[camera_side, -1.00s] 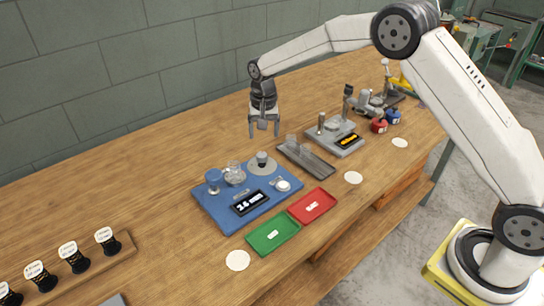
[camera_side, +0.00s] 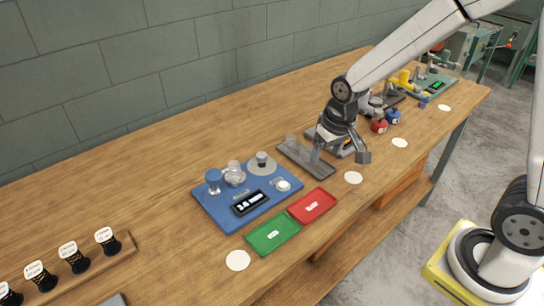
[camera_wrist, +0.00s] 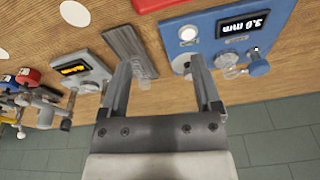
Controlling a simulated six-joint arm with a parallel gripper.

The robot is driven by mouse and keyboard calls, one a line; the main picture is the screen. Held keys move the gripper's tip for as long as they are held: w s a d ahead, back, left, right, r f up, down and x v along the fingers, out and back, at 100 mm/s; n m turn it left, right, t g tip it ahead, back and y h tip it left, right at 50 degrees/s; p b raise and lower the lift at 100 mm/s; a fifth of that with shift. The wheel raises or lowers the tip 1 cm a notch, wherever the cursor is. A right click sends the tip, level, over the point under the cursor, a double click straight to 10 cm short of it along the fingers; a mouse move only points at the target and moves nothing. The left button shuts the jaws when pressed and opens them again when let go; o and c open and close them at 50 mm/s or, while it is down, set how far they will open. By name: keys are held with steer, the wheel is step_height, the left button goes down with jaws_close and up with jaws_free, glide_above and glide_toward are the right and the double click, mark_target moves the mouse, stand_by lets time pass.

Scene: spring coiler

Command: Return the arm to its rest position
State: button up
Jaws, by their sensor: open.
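My gripper (camera_side: 338,158) is open and empty in the side view. It hangs tilted above the bench, over the right end of the grey tray and the grey device. In the wrist view its two fingers (camera_wrist: 158,70) stand wide apart with nothing held between them. My arm reaches in from the right, still stretched out over the bench. Part of the grey device is hidden behind the gripper in the side view.
A blue board (camera_side: 222,216) with a display, a green tray (camera_side: 272,247), a red tray (camera_side: 328,194) and a grey tray (camera_side: 322,171) lie nearby. The grey device (camera_wrist: 95,65) has a yellow display. Spools stand front left; the bench's back left is clear.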

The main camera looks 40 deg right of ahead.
steer(key=s+f+n, duration=0.1)
steer(key=s, duration=0.8)
steer(key=shift+d+n+t, duration=0.3)
steer(key=shift+n, duration=0.1)
